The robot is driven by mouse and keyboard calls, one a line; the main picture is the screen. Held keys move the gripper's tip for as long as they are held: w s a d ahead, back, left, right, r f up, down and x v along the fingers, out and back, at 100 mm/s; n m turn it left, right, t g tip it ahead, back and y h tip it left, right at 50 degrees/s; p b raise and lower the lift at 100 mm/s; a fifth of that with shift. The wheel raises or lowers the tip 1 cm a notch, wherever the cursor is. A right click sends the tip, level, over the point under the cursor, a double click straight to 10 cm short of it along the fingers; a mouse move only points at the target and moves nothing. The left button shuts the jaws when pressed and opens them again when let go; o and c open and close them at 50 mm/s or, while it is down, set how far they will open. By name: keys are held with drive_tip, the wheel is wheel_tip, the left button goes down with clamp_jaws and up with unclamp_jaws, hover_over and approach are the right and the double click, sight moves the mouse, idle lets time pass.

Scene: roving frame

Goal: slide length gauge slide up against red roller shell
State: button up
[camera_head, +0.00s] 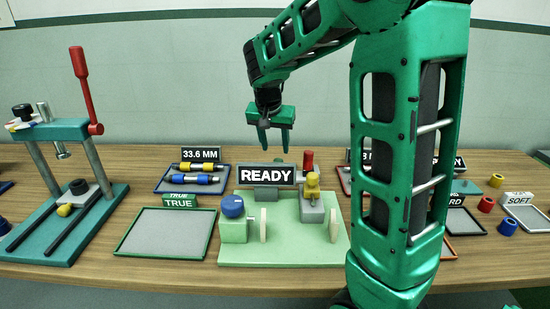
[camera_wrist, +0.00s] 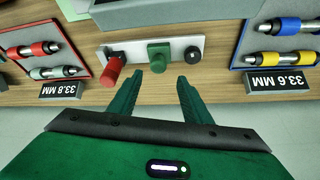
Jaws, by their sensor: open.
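A pale bar (camera_wrist: 150,52) in the wrist view, which looks like the length gauge, carries a red cylinder (camera_wrist: 115,72) at its left, a green block (camera_wrist: 158,56) in the middle and a black block (camera_wrist: 195,55) at its right. The green block looks like the slide; a gap separates it from the red cylinder. I cannot tell whether this cylinder is the red roller shell. Its top (camera_head: 307,160) shows behind the READY sign in the head view. My gripper (camera_head: 275,141), also in the wrist view (camera_wrist: 172,76), is open and empty, its fingertips near the green block.
The READY sign (camera_head: 267,174) stands on a green fixture. Trays of rollers lie either side in the wrist view, labelled 33.8 MM (camera_wrist: 76,90) and 33.6 MM (camera_wrist: 281,81). A green press (camera_head: 50,132) stands left. Loose rings include a red one (camera_head: 486,204).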

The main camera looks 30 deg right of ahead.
sight(278, 159)
drive_tip(key=x, duration=0.6)
drive_tip(key=shift+d+f, duration=0.25)
drive_tip(key=shift+f, duration=0.1)
drive_tip(key=shift+c, duration=0.5)
clamp_jaws()
